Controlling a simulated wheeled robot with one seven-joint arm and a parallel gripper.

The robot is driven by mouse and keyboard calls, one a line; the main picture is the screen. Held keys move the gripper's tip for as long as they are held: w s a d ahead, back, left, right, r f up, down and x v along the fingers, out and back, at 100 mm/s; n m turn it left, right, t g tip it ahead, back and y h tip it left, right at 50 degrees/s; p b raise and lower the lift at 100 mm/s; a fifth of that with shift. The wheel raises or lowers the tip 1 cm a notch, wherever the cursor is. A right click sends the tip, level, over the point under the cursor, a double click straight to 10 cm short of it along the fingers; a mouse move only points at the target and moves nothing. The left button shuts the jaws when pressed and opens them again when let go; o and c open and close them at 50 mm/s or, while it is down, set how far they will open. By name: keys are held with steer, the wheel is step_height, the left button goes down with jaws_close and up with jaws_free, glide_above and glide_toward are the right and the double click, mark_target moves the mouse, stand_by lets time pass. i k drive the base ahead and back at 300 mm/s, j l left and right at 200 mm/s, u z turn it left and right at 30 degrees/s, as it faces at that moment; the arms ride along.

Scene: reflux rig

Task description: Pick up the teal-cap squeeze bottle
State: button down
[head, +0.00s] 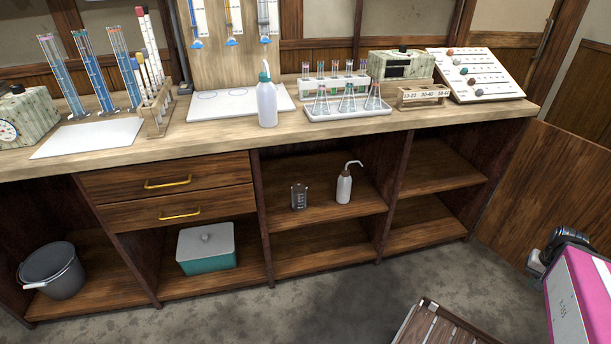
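The teal-cap squeeze bottle (267,104) stands upright on the wooden counter (222,143), near its front edge and left of the test tube racks. Its body is white and translucent, with a teal cap and a thin bent spout on top.
A white board (215,107) lies behind the bottle. A white tray of flasks (349,114) is close on its right, and a wooden rack (154,121) stands farther left. A beaker (299,196) is on the shelf. A slatted crate (447,326) is on the floor.

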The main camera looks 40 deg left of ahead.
mark_target(266, 90)
steer(key=j+u, duration=0.1)
steer(key=u, duration=0.95)
steer(key=l+u, duration=0.1)
steer(key=u, duration=1)
